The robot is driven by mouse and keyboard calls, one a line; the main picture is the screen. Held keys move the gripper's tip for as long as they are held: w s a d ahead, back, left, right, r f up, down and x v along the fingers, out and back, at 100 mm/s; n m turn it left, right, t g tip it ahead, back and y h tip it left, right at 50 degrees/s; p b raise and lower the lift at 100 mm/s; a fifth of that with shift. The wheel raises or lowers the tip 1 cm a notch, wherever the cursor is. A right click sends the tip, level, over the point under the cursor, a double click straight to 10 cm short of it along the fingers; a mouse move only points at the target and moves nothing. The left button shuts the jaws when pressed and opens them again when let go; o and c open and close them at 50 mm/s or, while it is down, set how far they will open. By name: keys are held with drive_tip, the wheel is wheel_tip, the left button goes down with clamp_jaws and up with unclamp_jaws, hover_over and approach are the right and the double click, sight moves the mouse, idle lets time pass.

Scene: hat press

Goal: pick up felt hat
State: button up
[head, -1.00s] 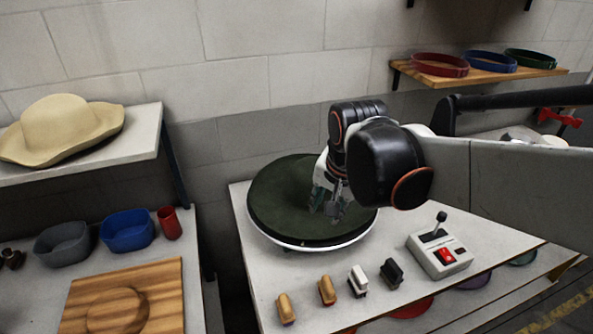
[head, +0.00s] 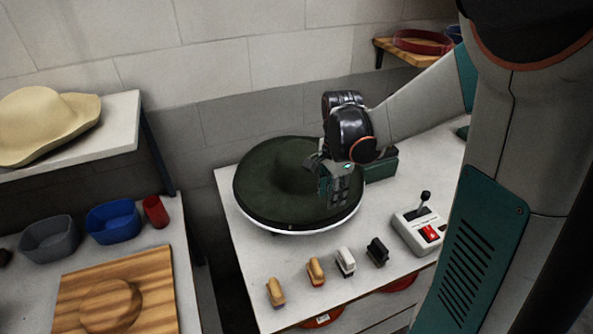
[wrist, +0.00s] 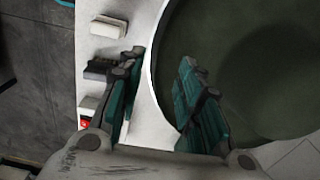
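A dark green felt hat (head: 270,190) with a wide brim and low crown lies on a white round plate (head: 300,231) on the press table. It also shows at the right of the wrist view (wrist: 245,70). My gripper (head: 338,192) is at the hat's right edge in the head view. One finger overlaps the brim; the other lies outside the white rim. I cannot tell whether either touches the hat. Part of the right brim is hidden behind my gripper.
A control box (head: 420,229) with lever and red button stands right of the hat. Several small brushes (head: 316,270) line the table's front. A tan hat (head: 45,125) sits on the left shelf. A blue bin (head: 113,222) and wooden board (head: 150,285) are on the left table.

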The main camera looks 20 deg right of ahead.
sight(331, 211)
wheel_tip(331, 211, down, 8)
drive_tip(key=shift+d+f+b, duration=0.1)
drive_tip(key=shift+d+b, duration=0.05)
drive_tip(key=shift+b, duration=0.85)
drive_tip(key=shift+c, duration=0.6)
clamp_jaws()
